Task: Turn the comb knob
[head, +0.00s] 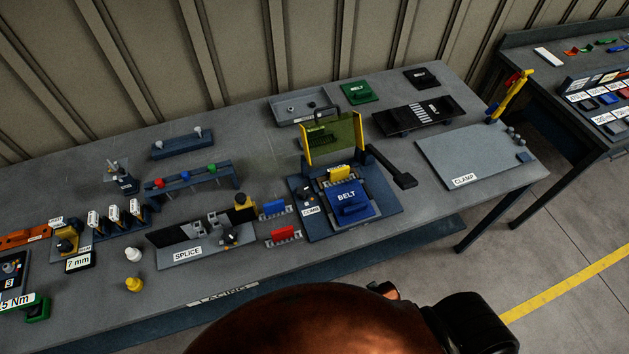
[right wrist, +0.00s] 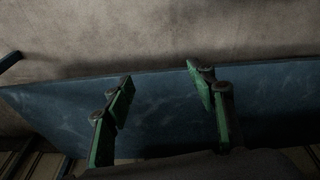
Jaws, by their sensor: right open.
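The belt press, a blue base with a plate marked BELT (head: 347,199), stands in the middle of the bench in the head view. A label reading COMB (head: 311,211) is on the left part of its base. A small dark shape near that label may be the comb knob (head: 307,191); its details are too small to tell. My right gripper (right wrist: 160,82) has green fingers spread apart with nothing between them. In its wrist view it is over or beside a blue panel, with no knob visible. My left gripper is not in view.
A yellow transparent guard (head: 335,141) stands at the back of the press, and a black lever (head: 391,167) sticks out right. Red (head: 284,236) and blue (head: 274,209) comb-like pieces lie left of it. The splice fixture (head: 203,238) is further left. The clamp plate (head: 470,157) is mostly bare.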

